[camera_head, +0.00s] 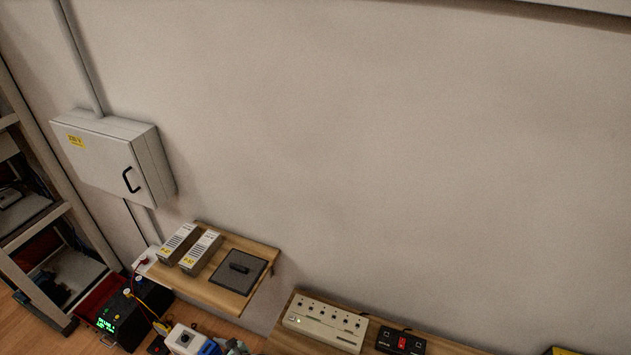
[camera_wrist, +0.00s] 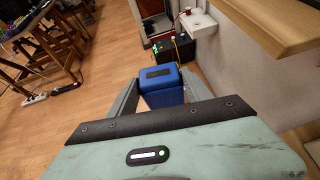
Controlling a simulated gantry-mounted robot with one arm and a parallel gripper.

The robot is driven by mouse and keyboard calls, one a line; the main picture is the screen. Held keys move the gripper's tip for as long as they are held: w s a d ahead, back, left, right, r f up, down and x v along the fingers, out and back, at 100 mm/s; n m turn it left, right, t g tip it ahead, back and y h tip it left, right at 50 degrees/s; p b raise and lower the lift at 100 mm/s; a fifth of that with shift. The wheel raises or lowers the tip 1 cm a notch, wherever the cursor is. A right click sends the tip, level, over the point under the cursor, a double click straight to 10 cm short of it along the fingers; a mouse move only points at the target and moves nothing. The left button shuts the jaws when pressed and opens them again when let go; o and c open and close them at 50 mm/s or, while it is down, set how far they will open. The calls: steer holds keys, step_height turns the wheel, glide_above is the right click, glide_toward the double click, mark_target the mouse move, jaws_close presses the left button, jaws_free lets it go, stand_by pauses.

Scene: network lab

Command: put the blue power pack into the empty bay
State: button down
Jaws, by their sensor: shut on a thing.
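The blue power pack (camera_wrist: 160,88) is a blue block with a dark strip on its top. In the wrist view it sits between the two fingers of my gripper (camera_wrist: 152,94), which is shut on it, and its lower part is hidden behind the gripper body. In the head view, a blue patch (camera_head: 209,348) at the bottom edge seems to be the same pack, mostly cut off by the frame. A black unit (camera_head: 122,318) with a green display stands on the floor at the lower left. I cannot make out the empty bay in either view.
A wooden shelf (camera_head: 228,300) carries two grey boxes with yellow labels (camera_head: 190,247) and a dark plate with a black handle (camera_head: 238,275). A grey wall cabinet (camera_head: 105,160) hangs above. A second bench (camera_head: 282,335) holds switch panels. Open floor (camera_wrist: 110,75) lies left of the pack.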

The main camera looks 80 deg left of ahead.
steer(key=w+m+t+y, duration=0.4)
steer(key=w+m+t, duration=0.25)
steer(key=w, duration=1.75)
steer(key=w+d+r+m+t, duration=0.1)
steer(key=w+d+m+t, duration=0.5)
steer(key=w, duration=0.7)
steer(key=w+d+r+m+t, duration=0.1)
steer(key=w+d+m+t, duration=0.2)
steer(key=w+d, duration=0.7)
steer(key=w+d+r+m+t+h+b, duration=0.1)
steer(key=w+d+r+m+t+h, duration=0.2)
steer(key=w+d, duration=0.45)
steer(key=w+d+r+m+t+h+b, duration=0.1)
steer(key=w+d+r+m+t+h, duration=0.2)
steer(key=w+d+r, duration=0.5)
steer(key=w+d+r+m+h+p, duration=0.1)
steer(key=w+d+r+m+h, duration=0.1)
steer(key=d+r, duration=0.7)
steer(key=w+d+r+m+h+p, duration=0.1)
steer(key=w+d+r+m+h, duration=0.2)
steer(key=d+r, duration=0.6)
steer(key=w+m, duration=0.1)
steer(key=w, duration=0.1)
steer(key=shift+w+d+r+p, duration=0.25)
steer(key=shift+w+r+p, duration=0.05)
steer(key=shift+w, duration=0.05)
